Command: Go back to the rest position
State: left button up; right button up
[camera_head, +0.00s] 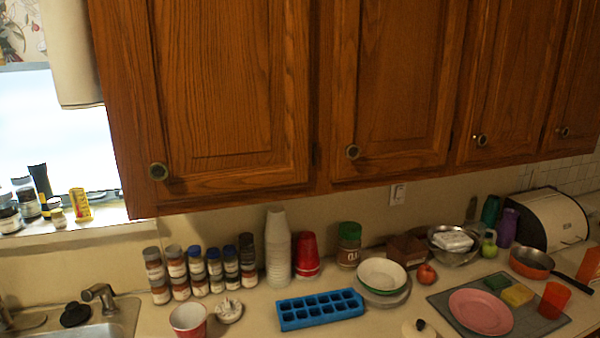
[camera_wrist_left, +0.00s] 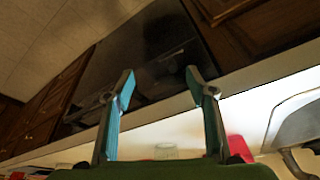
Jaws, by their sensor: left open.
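My left gripper (camera_wrist_left: 162,88) shows in the left wrist view. Its two teal-padded fingers are spread apart with nothing between them. Behind them are a dark panel (camera_wrist_left: 150,55) and wooden cabinets (camera_wrist_left: 45,115), seen at a tilt. Neither gripper shows in the head view, and my right gripper is in no view.
The counter holds spice jars (camera_head: 200,272), stacked cups (camera_head: 277,250), a blue ice tray (camera_head: 320,309), a white bowl (camera_head: 382,274), a pink plate (camera_head: 480,311) and a pan (camera_head: 531,262). A sink (camera_head: 110,320) is at left. Wooden cabinets (camera_head: 235,85) hang above the counter.

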pick_arm(q)
jog(key=s+f+g+b, duration=0.1)
jog(key=s+f+b, duration=0.1)
jog(key=f, duration=1.2)
jog(key=s+f+b, duration=0.1)
jog(key=f+b, duration=0.2)
jog(key=f, duration=1.2)
jog(key=s+a+f+g+b, duration=0.1)
jog(key=s+a+f+b, duration=0.2)
jog(key=s+f, duration=1.3)
notch_tip(320, 180, down, 3)
jog(key=shift+s+r+b, duration=0.2)
jog(key=shift+s+b, duration=0.15)
jog(key=shift+b, duration=0.05)
